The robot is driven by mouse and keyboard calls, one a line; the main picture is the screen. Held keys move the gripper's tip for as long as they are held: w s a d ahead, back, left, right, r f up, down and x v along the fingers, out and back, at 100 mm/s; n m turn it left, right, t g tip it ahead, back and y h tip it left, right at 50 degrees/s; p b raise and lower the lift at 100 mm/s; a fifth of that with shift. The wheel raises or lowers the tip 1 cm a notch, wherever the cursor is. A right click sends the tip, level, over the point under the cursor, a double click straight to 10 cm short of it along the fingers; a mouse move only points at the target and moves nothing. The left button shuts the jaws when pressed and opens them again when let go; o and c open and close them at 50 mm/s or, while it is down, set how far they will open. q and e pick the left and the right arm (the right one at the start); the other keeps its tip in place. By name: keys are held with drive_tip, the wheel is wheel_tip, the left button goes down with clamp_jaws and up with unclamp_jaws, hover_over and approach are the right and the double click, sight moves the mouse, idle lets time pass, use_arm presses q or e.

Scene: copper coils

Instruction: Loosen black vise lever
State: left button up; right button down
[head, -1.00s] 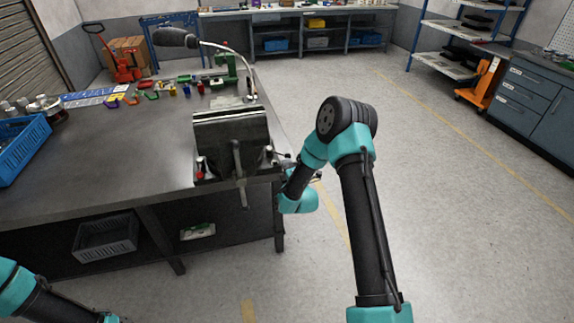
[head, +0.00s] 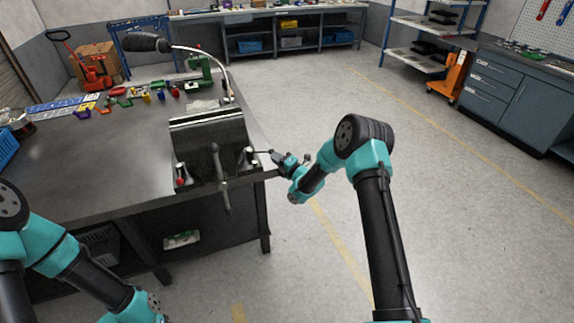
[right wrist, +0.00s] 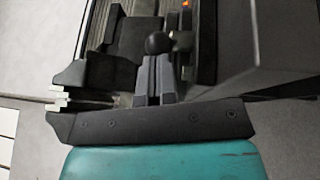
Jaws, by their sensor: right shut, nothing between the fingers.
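The grey vise (head: 207,140) is clamped at the right front corner of the dark bench, and its long handle (head: 220,178) hangs down in front. A small lever with a dark knob (head: 249,151) is at the vise's right side. In the right wrist view a black ball knob (right wrist: 158,43) lies just beyond my right fingertips. My right gripper (head: 272,154) is right of the vise near the bench edge. Its fingers (right wrist: 154,65) are together and empty; whether they touch the knob I cannot tell. My left arm enters at lower left, its fingers out of frame.
A red-tipped lever (head: 180,180) is at the vise's left side. A lamp with a black head (head: 141,42) bends over the bench (head: 110,165). Coloured small parts lie at the back. The floor right of the bench is open.

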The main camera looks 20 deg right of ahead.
drive_tip(key=shift+w+d, duration=0.3)
drive_tip(key=shift+w, duration=0.2)
use_arm(q)
drive_tip(key=shift+w+d, duration=0.25)
drive_tip(key=shift+d, duration=0.05)
use_arm(e)
drive_tip(key=shift+w+d, duration=0.55)
drive_tip(key=shift+w, duration=0.3)
